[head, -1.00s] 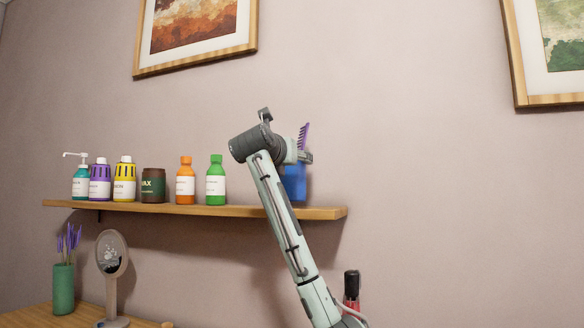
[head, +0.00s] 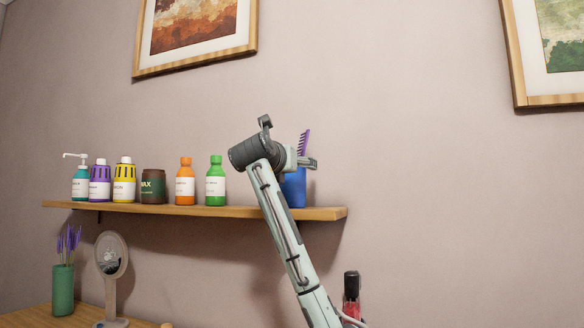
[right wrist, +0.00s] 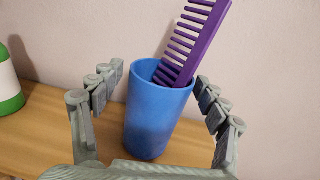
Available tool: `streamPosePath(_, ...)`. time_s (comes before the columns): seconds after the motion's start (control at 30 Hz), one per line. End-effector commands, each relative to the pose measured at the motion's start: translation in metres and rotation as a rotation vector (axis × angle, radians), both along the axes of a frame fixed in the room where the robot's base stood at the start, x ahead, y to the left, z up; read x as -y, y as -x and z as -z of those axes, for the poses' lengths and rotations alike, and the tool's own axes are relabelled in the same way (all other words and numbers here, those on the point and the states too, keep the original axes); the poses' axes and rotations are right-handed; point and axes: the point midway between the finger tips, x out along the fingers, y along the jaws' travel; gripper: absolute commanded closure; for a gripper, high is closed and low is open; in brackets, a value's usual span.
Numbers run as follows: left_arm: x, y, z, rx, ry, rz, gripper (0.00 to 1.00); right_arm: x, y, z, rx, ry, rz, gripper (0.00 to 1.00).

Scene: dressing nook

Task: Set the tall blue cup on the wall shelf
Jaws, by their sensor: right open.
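The tall blue cup (head: 297,190) stands upright on the wall shelf (head: 240,211), near its right end. In the right wrist view the blue cup (right wrist: 154,115) has a purple comb (right wrist: 200,38) leaning in it, and its base rests on the wood. My right gripper (head: 307,163) is at the cup's upper part. In the right wrist view my right gripper (right wrist: 160,80) is open, one finger on each side of the cup, with gaps visible. My right forearm hides part of the cup in the head view. My left gripper is not in view.
Several bottles stand on the shelf to the left, the nearest a green bottle (head: 215,181). A brown wax jar (head: 153,187) is among them. Below are a mirror (head: 111,256) and a green vase (head: 63,289). The shelf's right end beyond the cup is bare.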

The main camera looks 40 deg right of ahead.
Motion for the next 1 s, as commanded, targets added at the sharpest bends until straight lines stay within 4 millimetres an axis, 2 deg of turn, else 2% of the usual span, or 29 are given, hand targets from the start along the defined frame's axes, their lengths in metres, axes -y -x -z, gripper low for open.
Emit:
streamPosePath(0.07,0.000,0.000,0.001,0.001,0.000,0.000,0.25,-0.003,0.002,-0.003,0.002,0.001,-0.001,0.25)
streamPosePath(0.2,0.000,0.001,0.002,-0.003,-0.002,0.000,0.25,-0.023,0.013,-0.002,0.003,0.003,-0.003,0.25)
streamPosePath(0.4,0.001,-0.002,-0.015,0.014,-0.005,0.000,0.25,-0.060,0.037,-0.002,0.005,0.002,-0.003,0.25)
streamPosePath(0.6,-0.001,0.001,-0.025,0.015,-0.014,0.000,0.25,-0.090,0.055,-0.003,0.003,0.001,-0.003,0.25)
streamPosePath(0.77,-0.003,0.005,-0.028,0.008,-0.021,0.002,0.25,-0.101,0.062,-0.002,0.001,0.000,-0.001,0.25)
streamPosePath(1.0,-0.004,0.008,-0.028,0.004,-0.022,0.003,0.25,-0.103,0.063,-0.002,0.001,0.000,-0.001,0.25)
